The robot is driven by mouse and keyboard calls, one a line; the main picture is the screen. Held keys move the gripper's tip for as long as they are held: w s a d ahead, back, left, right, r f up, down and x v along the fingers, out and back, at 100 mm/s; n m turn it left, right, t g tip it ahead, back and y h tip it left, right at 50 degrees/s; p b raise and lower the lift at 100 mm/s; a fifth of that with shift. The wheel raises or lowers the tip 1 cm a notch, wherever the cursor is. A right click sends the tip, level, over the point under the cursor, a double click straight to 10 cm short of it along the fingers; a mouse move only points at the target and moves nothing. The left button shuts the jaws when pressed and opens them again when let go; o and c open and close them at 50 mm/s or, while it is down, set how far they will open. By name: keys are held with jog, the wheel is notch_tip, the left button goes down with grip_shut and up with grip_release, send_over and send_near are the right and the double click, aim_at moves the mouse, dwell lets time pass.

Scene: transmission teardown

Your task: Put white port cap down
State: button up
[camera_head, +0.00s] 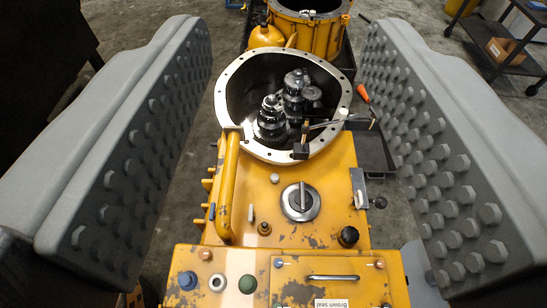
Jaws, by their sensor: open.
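My gripper (287,130) is open, its two grey studded jaws wide apart at the left and right of the picture. Nothing is held between them. A small pale upright peg (251,212) also stands on the yellow housing (325,190).
An open round metal casing (224,120) holds dark gears (271,122). A yellow handle (228,190) rises at the left of the housing, and a black knob (348,236) at the right. An orange-handled tool (362,93) and a dark tray (372,152) lie near the right jaw.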

jog(key=shift+t, duration=0.6)
jog(key=s, duration=0.1)
jog(key=s+r, duration=0.2)
jog(key=s, duration=0.1)
jog(key=shift+s, duration=0.1)
jog(key=shift+c, duration=0.9)
jog(key=shift+d, duration=0.1)
jog(key=shift+c, duration=0.2)
